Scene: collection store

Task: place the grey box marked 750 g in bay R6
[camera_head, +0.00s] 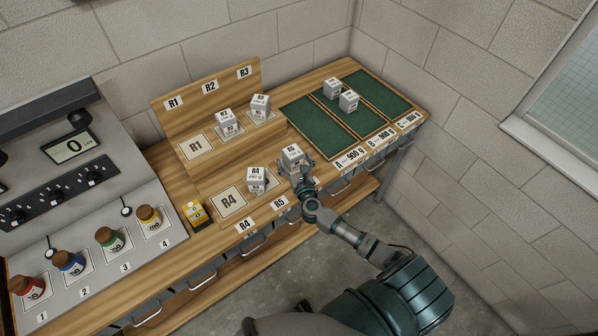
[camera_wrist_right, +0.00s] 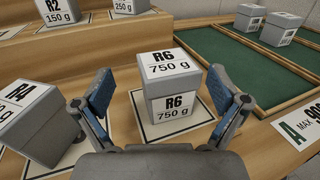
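The grey box marked R6 750 g (camera_head: 292,153) stands upright on a white-bordered square on the lower wooden step, at the right end of its row. In the right wrist view the box (camera_wrist_right: 170,95) shows its R6 750 g labels on top and front. The bay card (camera_wrist_right: 203,117) shows around its base; any lettering on it is hidden. My right gripper (camera_head: 298,165) is open at the near side of the box. In the wrist view its blue-padded fingers (camera_wrist_right: 160,92) are spread to left and right of the box, with visible gaps. My left gripper is not in view.
A box marked R4 (camera_head: 257,175) stands left of the 750 g box, right of the bare R4 card (camera_head: 231,202). Boxes R2 (camera_head: 226,118) and R3 (camera_head: 260,104) stand on the upper step. Green trays (camera_head: 318,130) at right hold two boxes. A weighing unit (camera_head: 75,145) stands left.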

